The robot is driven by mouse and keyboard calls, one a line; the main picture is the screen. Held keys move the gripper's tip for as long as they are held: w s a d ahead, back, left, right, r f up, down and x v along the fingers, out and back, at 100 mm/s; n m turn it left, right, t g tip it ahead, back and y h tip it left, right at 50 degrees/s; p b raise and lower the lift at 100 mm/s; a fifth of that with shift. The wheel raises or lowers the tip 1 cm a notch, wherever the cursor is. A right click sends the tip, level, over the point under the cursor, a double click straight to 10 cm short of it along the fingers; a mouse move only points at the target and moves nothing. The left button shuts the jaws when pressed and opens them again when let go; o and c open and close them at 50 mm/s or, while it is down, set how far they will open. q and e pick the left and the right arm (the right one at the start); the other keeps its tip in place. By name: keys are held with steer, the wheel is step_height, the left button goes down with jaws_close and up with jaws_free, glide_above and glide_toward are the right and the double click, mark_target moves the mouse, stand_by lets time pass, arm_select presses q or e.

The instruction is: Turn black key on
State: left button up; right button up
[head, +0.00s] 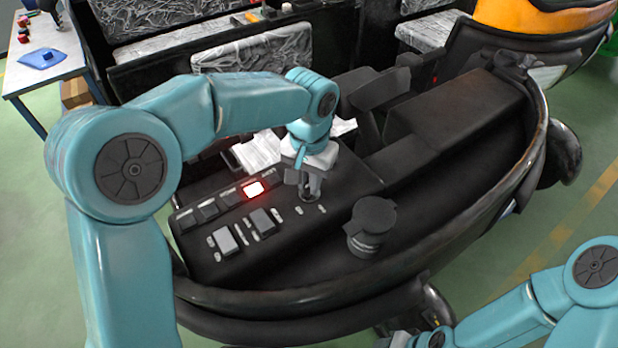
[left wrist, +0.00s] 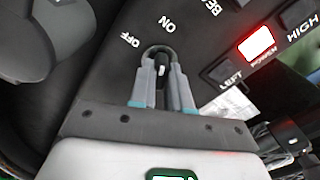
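The black key (left wrist: 160,72) sits in a round switch on the black dashboard (head: 340,182), beside the OFF and ON labels in the left wrist view. My left gripper (left wrist: 161,72) reaches down onto it with one finger on each side. The fingers are close together and appear shut on the key, which they partly cover. In the head view the left gripper (head: 311,188) stands over the dashboard and hides most of the key. My right arm shows at the lower right of the head view; its fingers are out of view.
A POWER light (left wrist: 256,42) glows red, as also in the head view (head: 254,189). Switches (head: 224,240) lie left of the key. A round black knob-like cylinder (head: 371,226) stands right of it. A table (head: 60,72) is at the far left.

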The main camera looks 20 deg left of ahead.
arm_select(q)
steer(key=o, duration=0.4)
steer(key=shift+w, duration=0.25)
steer(key=shift+s, duration=0.1)
steer(key=shift+r, duration=0.15)
step_height(320, 180, up, 16)
steer(key=shift+r+p, duration=0.1)
steer(key=shift+p, duration=0.4)
steer(key=shift+s, duration=0.1)
